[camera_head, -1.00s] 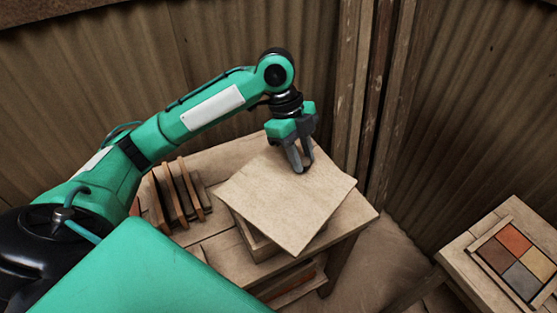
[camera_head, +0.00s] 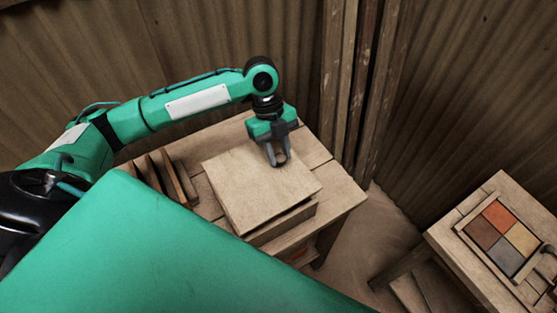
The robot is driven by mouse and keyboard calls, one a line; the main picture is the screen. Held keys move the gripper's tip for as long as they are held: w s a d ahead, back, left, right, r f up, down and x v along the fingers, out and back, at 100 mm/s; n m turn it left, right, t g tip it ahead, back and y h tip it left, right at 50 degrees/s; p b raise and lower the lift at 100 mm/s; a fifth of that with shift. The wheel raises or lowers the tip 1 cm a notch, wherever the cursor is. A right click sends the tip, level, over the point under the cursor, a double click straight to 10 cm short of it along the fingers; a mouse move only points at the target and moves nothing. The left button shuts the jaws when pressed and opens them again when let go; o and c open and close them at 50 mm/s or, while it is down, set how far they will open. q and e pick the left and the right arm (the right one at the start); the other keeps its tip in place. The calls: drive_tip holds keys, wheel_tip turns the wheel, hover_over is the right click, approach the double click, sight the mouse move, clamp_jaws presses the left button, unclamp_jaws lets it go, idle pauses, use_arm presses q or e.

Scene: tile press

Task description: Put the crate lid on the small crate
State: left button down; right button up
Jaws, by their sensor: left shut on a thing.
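The crate lid (camera_head: 250,192) is a flat, pale wooden square over the small crate (camera_head: 287,224). Its edges run roughly in line with the crate's walls. A thin dark gap shows between lid and crate at the near right, so I cannot tell if the lid rests fully on the rim. The lid hides the crate's inside, and only its near wall shows. My left gripper (camera_head: 277,160) points down at the lid's far edge and is shut on it. My right gripper is not in view.
The crate stands on a wooden table (camera_head: 340,190) with bare boards to its right. Several upright tiles in a rack (camera_head: 165,178) stand to its left. A second table at right bears a framed set of coloured tiles (camera_head: 502,238). A corrugated wall rises behind.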

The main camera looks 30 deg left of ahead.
sight(279, 165)
use_arm(q)
drive_tip(key=shift+f, duration=0.95)
wheel_tip(279, 165, down, 4)
drive_tip(key=shift+r+p, duration=0.2)
drive_tip(key=shift+p, duration=0.3)
drive_tip(key=c, duration=1.1)
unclamp_jaws()
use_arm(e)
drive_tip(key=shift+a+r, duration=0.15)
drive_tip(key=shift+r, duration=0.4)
use_arm(q)
drive_tip(key=shift+r, duration=0.15)
drive_tip(key=b+v, duration=0.3)
drive_tip(key=v, duration=0.7)
drive_tip(key=shift+w+a+r, duration=0.1)
drive_tip(key=shift+w, duration=0.05)
drive_tip(key=shift+v, duration=0.75)
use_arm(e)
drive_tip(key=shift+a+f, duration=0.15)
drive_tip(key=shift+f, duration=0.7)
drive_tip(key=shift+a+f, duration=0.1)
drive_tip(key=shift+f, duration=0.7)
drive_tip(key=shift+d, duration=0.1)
